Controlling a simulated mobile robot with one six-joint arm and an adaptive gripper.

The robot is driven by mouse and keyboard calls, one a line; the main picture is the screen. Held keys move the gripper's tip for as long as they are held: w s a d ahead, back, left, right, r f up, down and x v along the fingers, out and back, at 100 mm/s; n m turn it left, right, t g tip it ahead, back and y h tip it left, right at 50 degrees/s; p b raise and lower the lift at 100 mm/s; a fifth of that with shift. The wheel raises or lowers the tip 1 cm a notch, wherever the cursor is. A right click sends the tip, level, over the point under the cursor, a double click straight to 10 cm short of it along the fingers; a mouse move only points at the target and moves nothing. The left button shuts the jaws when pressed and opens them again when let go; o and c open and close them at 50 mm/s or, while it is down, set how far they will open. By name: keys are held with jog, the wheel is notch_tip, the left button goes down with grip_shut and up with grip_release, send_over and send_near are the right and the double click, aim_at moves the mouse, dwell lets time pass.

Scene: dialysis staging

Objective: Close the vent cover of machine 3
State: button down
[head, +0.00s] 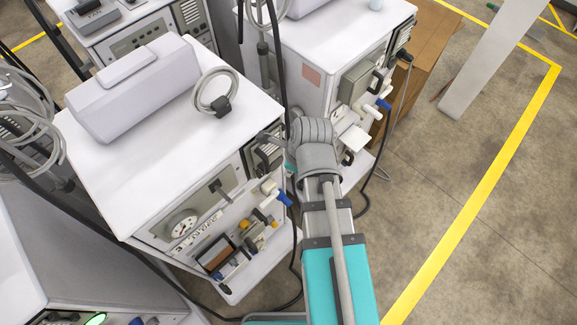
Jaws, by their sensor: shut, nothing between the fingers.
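A white dialysis machine (165,165) stands at centre left, with a gauge, valves and a dark louvred vent (263,158) at the right end of its front. My gripper (268,138) shows only in small part, shut and empty, at the machine's upper right front edge by the vent. Whether it touches is unclear. The wrist and gripper partly hide the vent area, and I cannot tell how far its cover is open.
Another white machine (315,45) stands behind to the right, with a protruding grey panel (357,82). A third (140,32) is at the back left. A coiled hose (213,90) lies on the near machine. Black cables hang between machines. Floor right of the yellow line (480,180) is clear.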

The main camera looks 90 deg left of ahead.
jog(key=shift+p+v, duration=2)
jog(key=shift+v, duration=0.4)
jog(key=shift+d, duration=0.15)
jog(key=w+d+f+t+b, duration=0.1)
jog(key=w+d+f+b, duration=0.1)
jog(key=w, duration=0.9)
jog(key=w+d+f+b, duration=0.1)
jog(key=w+f+b, duration=0.2)
jog(key=w, duration=0.9)
jog(key=w+d+f+n+t+b, duration=0.1)
jog(key=w+d+f+b, duration=0.1)
jog(key=w+d, duration=0.55)
jog(key=w+d+f+n+b, duration=0.15)
jog(key=w+d, duration=0.25)
jog(key=w, duration=0.6)
jog(key=w+d+f+b, duration=0.3)
jog(key=w+d, duration=0.2)
jog(key=d, duration=0.8)
jog(key=w+d+f+n+b, duration=0.1)
jog(key=w+d+f+b, duration=0.2)
jog(key=d, duration=1.1)
jog(key=w+d+f+h+b, duration=0.1)
jog(key=w+d+f+b, duration=0.2)
jog(key=w+d, duration=0.5)
jog(key=d+f, duration=0.1)
jog(key=d, duration=0.5)
jog(key=shift+t, duration=0.3)
jog(key=shift+d+n, duration=0.1)
jog(key=shift+n, duration=0.15)
